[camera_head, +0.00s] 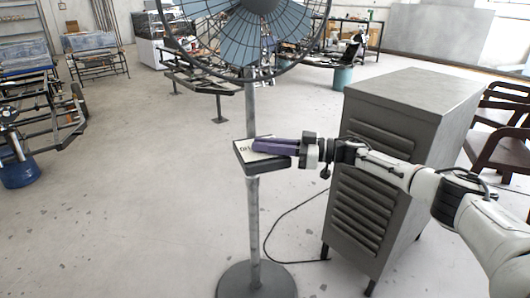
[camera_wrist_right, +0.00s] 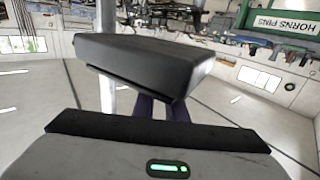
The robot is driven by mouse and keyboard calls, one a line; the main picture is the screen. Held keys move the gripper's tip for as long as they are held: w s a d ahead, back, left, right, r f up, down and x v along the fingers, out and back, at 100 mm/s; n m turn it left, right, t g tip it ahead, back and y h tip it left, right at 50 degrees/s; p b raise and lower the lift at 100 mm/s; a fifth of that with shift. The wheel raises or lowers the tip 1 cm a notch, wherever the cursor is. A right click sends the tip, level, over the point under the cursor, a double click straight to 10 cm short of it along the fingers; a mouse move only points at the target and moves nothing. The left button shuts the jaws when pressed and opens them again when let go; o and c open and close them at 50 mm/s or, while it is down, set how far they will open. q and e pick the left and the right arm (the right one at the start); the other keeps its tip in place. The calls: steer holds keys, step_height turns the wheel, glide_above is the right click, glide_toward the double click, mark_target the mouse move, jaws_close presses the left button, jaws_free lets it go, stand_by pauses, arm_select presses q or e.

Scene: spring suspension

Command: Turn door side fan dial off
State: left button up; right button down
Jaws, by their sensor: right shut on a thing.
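The fan (camera_head: 245,25) stands on a grey pole (camera_head: 253,210) with a round base (camera_head: 256,281). A control box (camera_head: 262,168) with a pale, lettered top face is fixed partway up the pole. My right gripper (camera_head: 258,146) reaches in from the right, its purple fingers lying over the box's top face. It is shut on the fan dial, which the fingers hide, so its setting cannot be read. In the right wrist view the dark box (camera_wrist_right: 140,62) fills the middle, and the purple fingers (camera_wrist_right: 160,108) run partly hidden behind it. My left gripper is not in view.
A grey louvred cabinet (camera_head: 400,100) stands close under and behind my right arm. A black cable (camera_head: 268,240) lies on the floor between pole and cabinet. Brown chairs (camera_head: 500,140) are at the right edge.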

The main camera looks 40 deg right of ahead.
steer(key=shift+r, duration=0.15)
steer(key=c, duration=1.8)
jaws_free()
steer(key=v, duration=1)
